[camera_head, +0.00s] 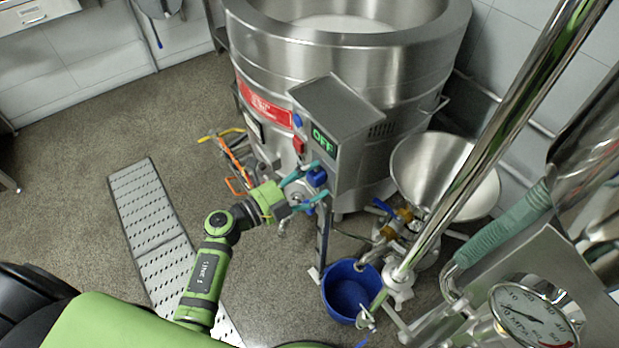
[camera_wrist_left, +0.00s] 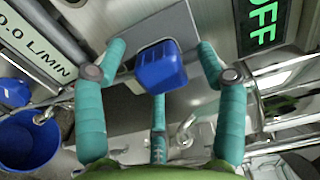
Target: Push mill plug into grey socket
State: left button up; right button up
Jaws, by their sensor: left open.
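A blue plug (camera_head: 317,177) shows at the lower part of the control box on the big steel vessel. In the left wrist view the blue plug (camera_wrist_left: 162,68) sits in front of a grey surface (camera_wrist_left: 160,22). My left gripper (camera_head: 308,183) has its teal fingers spread. In the left wrist view its fingers (camera_wrist_left: 162,50) stand on either side of the plug, with a gap at both sides. I cannot tell the grey socket apart from the grey box, nor whether the plug is seated. My right gripper is not in view.
The control box (camera_head: 336,112) carries a green OFF display (camera_head: 322,139). A steel funnel (camera_head: 445,170) and a blue bucket (camera_head: 352,288) stand to the right. A pipe (camera_head: 480,150) and a gauge (camera_head: 533,316) are nearer. The floor at left is clear around a drain grate (camera_head: 145,205).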

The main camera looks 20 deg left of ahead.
pick_arm(q)
jog(key=v, duration=1.2)
notch_tip(320, 180, down, 15)
jog(key=a+n+t+y, duration=0.1)
jog(key=a+n+y, duration=0.2)
jog(key=n+y, duration=0.55)
jog(key=s+f+n+g+y, duration=0.1)
jog(key=s+f+n+g, duration=0.3)
jog(key=f, duration=0.4)
jog(key=s+f+n+g+y, duration=0.1)
jog(key=s+f+n, duration=0.45)
jog(key=f, duration=0.25)
jog(key=s+d+f+n+g, duration=0.1)
jog(key=s+f+g, duration=0.3)
jog(key=s, duration=0.7)
jog(key=s+f+n+g, duration=0.3)
jog(key=s+f+g, duration=0.2)
jog(key=s+f, duration=0.3)
jog(key=s, duration=0.3)
jog(key=shift+s+d+f+n, duration=0.2)
jog(key=shift+s+d+n, duration=0.15)
jog(key=shift+n, duration=0.05)
jog(key=shift+y, duration=0.25)
